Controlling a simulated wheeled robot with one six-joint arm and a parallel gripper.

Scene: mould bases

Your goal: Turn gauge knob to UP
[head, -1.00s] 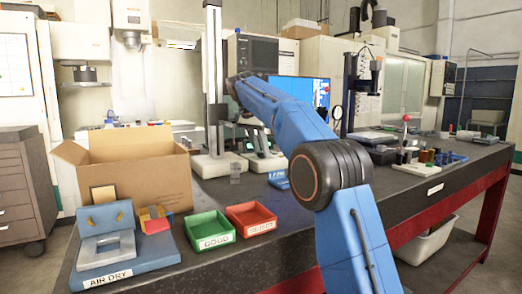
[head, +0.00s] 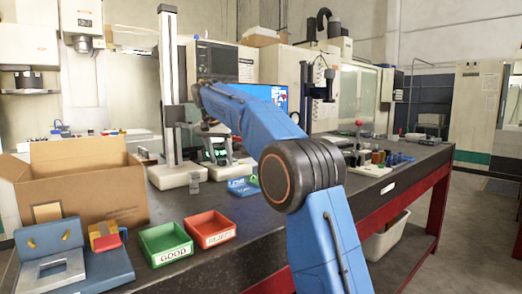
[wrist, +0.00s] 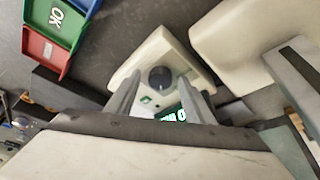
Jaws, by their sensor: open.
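The gauge (wrist: 143,59) is a pale stand with a dark round knob (wrist: 160,77) on its face and a green lit display (wrist: 172,115) near the knob. My gripper (wrist: 160,97) is open in the wrist view, with one grey finger on each side of the knob's line. The knob shows between and beyond the fingertips; I cannot tell whether they touch it. The knob's setting cannot be read. In the head view, the gauge stands (head: 222,172) are partly hidden behind my blue arm, and the knob cannot be made out.
A tall column stand (head: 169,90) rises left of the gauges. A green GOOD tray (head: 166,243), a red REJECT tray (head: 211,229), a cardboard box (head: 80,185) and a blue AIR DRY fixture (head: 60,265) occupy the left bench. Several small parts (head: 378,158) lie on the right.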

